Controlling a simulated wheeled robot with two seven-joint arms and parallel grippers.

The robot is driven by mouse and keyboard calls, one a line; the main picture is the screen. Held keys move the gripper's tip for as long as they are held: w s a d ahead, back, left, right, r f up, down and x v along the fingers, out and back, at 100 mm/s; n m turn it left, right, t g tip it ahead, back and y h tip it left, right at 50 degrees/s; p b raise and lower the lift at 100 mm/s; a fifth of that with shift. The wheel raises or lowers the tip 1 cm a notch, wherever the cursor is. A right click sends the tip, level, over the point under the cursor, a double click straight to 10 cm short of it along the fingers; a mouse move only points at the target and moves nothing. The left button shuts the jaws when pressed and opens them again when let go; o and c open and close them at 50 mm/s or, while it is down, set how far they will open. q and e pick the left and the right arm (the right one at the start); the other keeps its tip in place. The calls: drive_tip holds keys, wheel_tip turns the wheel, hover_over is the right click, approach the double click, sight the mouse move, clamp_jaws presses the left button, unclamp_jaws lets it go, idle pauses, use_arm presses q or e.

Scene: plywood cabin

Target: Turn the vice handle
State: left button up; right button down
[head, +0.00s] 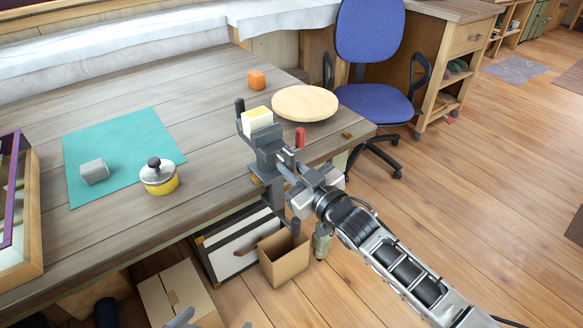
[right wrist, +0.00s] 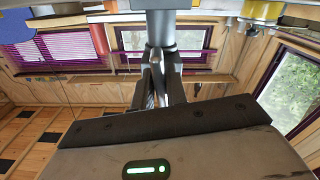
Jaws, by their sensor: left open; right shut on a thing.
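The grey vice (head: 268,158) is fixed at the table's front edge, with a pale yellow and white block (head: 257,120) at the top of its jaws. My right gripper (head: 300,182) is at the vice's front, shut on the vice handle, which its fingers mostly hide. In the right wrist view, the metal handle (right wrist: 158,82) shows between the fingers, below the thick grey vice screw (right wrist: 162,32). A dark rod end (head: 295,228) hangs just below the gripper. My left gripper (head: 213,321) is open and only partly in view at the bottom edge, away from the vice.
A yellow pot (head: 160,180) stands left. An open cardboard box (head: 285,262) is below the vice. A blue chair (head: 375,100) stands behind.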

drive_tip(key=shift+w+d+r+n, duration=0.1)
drive_tip(key=shift+d+n, duration=0.05)
drive_tip(key=shift+n, duration=1.55)
drive_tip(key=shift+w+d+n, duration=0.1)
drive_tip(key=shift+n, duration=1.6)
drive_tip(key=shift+r+n, duration=0.2)
drive_tip(key=shift+n, duration=3.1)
idle(1.3)
